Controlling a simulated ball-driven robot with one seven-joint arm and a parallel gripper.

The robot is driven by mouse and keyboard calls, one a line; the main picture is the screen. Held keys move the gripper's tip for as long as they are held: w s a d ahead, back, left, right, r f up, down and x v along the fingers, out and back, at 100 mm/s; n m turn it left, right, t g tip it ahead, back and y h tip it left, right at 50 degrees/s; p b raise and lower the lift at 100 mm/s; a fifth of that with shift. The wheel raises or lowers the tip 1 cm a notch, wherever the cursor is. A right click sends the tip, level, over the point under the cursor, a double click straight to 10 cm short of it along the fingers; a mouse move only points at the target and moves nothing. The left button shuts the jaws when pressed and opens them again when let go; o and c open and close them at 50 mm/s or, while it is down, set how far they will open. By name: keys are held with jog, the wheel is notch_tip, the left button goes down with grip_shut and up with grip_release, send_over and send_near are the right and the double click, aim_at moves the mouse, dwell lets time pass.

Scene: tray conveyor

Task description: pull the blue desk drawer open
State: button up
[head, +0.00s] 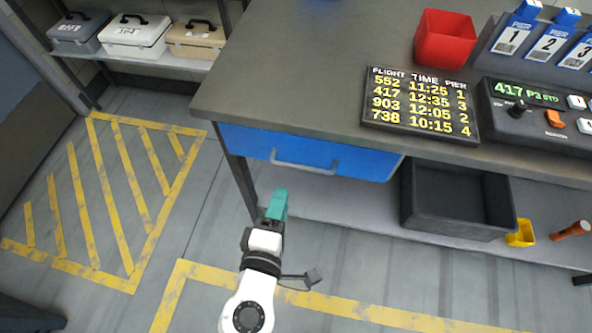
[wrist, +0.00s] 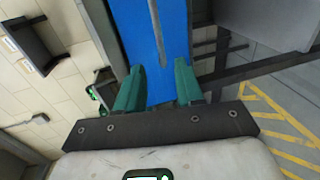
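The blue desk drawer (head: 345,160) sits under the left part of the grey desk top, and its front looks shut. Its light grey bar handle (head: 305,167) runs across the front. My gripper (head: 278,200) is below and in front of the handle, apart from it in the head view. In the wrist view, the teal fingers of my gripper (wrist: 160,85) are spread with nothing between them. The blue drawer front (wrist: 145,35) lies beyond them, and the thin grey handle (wrist: 156,30) runs along it, ahead of the gap.
The desk top (head: 300,80) bears a departure board (head: 420,104), a red bin (head: 444,40) and a control console (head: 535,115). A dark open crate (head: 455,200) stands on the lower shelf, right of the drawer. A dark desk leg (head: 240,180) is left of my gripper. Yellow-marked floor at left is clear.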

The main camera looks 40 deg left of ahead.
jog(key=x, duration=0.9)
jog(key=shift+w+b, duration=0.4)
jog(key=shift+a, duration=0.15)
jog(key=shift+c, duration=0.2)
grip_shut()
jog(key=shift+f, duration=0.1)
